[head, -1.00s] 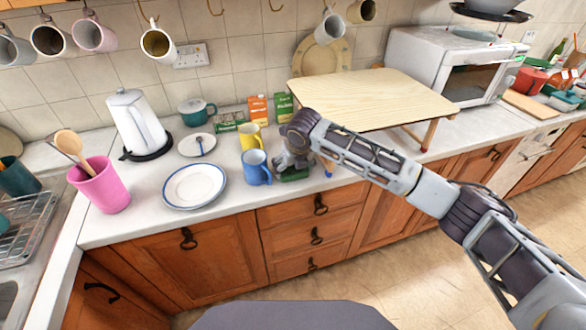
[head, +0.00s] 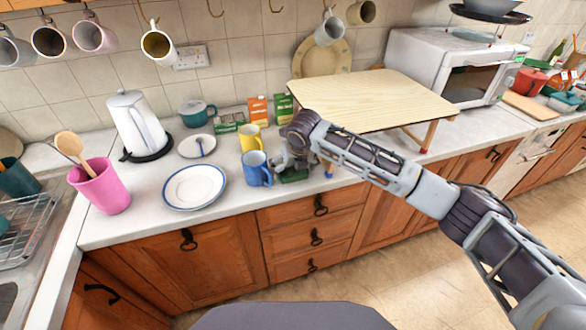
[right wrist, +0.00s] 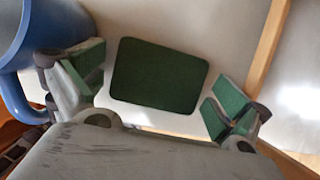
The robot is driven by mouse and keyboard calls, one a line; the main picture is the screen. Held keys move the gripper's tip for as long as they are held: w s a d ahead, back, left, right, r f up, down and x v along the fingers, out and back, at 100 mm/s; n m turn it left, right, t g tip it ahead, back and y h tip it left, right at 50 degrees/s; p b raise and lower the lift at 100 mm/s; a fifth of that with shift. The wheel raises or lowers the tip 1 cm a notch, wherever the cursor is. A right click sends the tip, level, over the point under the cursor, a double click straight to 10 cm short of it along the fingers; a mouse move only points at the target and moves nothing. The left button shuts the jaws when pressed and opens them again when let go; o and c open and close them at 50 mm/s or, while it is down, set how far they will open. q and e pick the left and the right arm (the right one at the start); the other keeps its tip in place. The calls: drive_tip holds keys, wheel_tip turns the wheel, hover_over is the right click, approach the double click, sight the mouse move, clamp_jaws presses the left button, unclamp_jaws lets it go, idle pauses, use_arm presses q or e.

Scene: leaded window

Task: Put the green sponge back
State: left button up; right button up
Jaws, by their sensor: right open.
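The green sponge (right wrist: 158,75) is a dark green rounded block. In the right wrist view it lies on the pale worktop between the spread fingers of my right gripper (right wrist: 158,90), with a gap on each side. The inner sides of the fingers are green as well. In the head view my right gripper (head: 291,166) is low at the worktop, just right of the blue mug (head: 257,168). There the gripper largely covers the sponge's spot. My left gripper is out of view.
The blue mug (right wrist: 38,45) is close beside one finger. A wooden stand (head: 365,97) has a leg close to the right of the gripper.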

sight(295, 173)
drive_tip(key=shift+s+r, duration=0.2)
drive_tip(key=shift+r, duration=0.45)
drive_tip(key=v, duration=0.4)
drive_tip(key=shift+r, duration=0.1)
drive_tip(key=shift+s+d+r, duration=0.15)
drive_tip(key=shift+s+r, duration=0.2)
drive_tip(key=shift+r, duration=0.25)
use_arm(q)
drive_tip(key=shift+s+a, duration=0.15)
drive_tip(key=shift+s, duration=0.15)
use_arm(e)
drive_tip(key=shift+s+r, duration=0.1)
drive_tip(key=shift+r, duration=0.2)
